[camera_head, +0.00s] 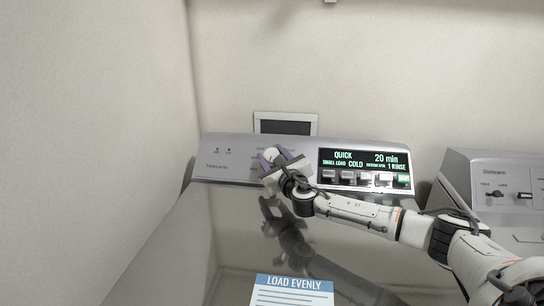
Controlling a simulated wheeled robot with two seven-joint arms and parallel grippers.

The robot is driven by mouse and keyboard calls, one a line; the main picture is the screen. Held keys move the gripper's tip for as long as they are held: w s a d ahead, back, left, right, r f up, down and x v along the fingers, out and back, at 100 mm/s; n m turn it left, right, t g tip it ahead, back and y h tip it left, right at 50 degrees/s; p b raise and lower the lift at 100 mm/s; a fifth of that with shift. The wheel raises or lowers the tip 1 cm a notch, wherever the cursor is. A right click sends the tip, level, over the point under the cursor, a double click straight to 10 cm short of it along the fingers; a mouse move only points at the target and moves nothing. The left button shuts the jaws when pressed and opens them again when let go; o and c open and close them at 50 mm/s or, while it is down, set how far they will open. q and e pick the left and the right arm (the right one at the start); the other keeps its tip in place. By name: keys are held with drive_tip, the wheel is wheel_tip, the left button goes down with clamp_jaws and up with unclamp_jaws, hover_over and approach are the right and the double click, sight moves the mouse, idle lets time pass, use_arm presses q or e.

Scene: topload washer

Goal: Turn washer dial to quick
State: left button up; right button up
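The washer's control panel (225,150) runs along the back of its shiny lid. Its lit display (365,159) reads QUICK, 20 min, SMALL LOAD, COLD and 1 RINSE. The dial (271,154) shows as a light round piece between the fingers of my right gripper (273,156). The fingers are on both sides of the dial at the panel's face. The gripper hides most of the dial, and I cannot tell whether the fingers touch it. My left gripper is not in view.
Several buttons (350,178) sit below the display, right of the gripper. A second machine (498,186) stands at the right. A LOAD EVENLY label (292,291) is on the lid. A wall rises close on the left; the space above the lid's left side is free.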

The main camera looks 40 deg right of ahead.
drive_tip(key=shift+c, duration=1.4)
drive_tip(key=shift+m+h, duration=0.3)
drive_tip(key=shift+m, duration=0.2)
drive_tip(key=shift+m+g+h, duration=0.3)
drive_tip(key=shift+m+h, duration=0.3)
drive_tip(key=shift+m, duration=0.1)
drive_tip(key=o, duration=1.1)
drive_tip(key=shift+c, duration=0.2)
drive_tip(key=v, duration=1)
drive_tip(key=shift+s+a+b, duration=0.1)
drive_tip(key=shift+s+b, duration=0.05)
drive_tip(key=shift+b, duration=0.2)
